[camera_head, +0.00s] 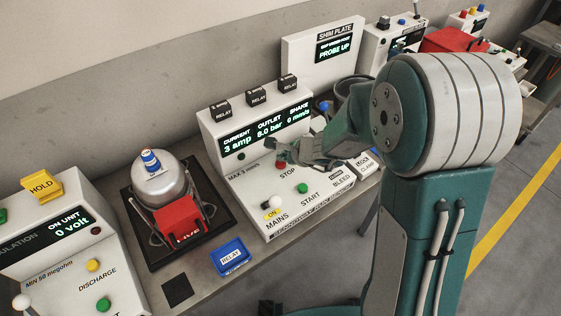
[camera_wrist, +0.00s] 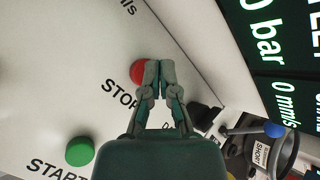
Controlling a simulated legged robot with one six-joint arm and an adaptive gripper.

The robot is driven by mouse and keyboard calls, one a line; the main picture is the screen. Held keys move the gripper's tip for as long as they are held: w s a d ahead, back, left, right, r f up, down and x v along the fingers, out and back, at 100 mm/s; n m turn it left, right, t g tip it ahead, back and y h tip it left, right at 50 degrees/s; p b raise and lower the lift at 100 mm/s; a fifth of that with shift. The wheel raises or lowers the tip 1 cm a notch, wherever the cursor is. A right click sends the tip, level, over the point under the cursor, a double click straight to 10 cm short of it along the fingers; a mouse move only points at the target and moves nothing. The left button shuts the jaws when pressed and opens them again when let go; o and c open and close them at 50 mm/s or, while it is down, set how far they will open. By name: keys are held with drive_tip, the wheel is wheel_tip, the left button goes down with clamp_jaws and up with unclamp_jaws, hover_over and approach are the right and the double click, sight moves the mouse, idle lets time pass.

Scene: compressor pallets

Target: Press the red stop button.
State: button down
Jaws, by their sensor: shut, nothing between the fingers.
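The red stop button (camera_wrist: 138,73) sits on the white sloped panel of the middle console, beside the printed word STOP. In the wrist view the closed fingertips of my gripper (camera_wrist: 160,66) overlap the button's right edge. I cannot tell whether they touch it. My gripper is shut with nothing between the fingers. The green start button (camera_wrist: 79,151) lies to the lower left in the wrist view, and the start button (camera_head: 302,188) also shows in the head view.
The console display (camera_head: 262,130) rises behind the panel and reads 3 amp, 8.0 bar and 0 mm/s. A white-knobbed mains lever (camera_head: 276,203) stands at the panel's front left. A compressor (camera_head: 160,185) and a blue relay tray (camera_head: 231,257) are to the left.

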sight(283, 163)
drive_tip(key=shift+r, duration=0.35)
drive_tip(key=shift+r, duration=2.45)
drive_tip(key=s+d+r+n+g, duration=0.1)
drive_tip(key=s+d+r+n, duration=0.2)
drive_tip(key=s+r+n, duration=0.7)
drive_tip(key=s+d+r+n+h, duration=0.2)
drive_tip(key=s+d+n+h, duration=0.1)
drive_tip(key=s, duration=0.4)
drive_tip(key=s+d+r+n+h, duration=0.1)
drive_tip(key=s+d+n+h, duration=0.2)
drive_tip(key=s+d, duration=0.5)
drive_tip(key=shift+s+r+n+h, duration=0.15)
drive_tip(key=shift+r+n+h, duration=0.2)
drive_tip(key=shift+n, duration=0.55)
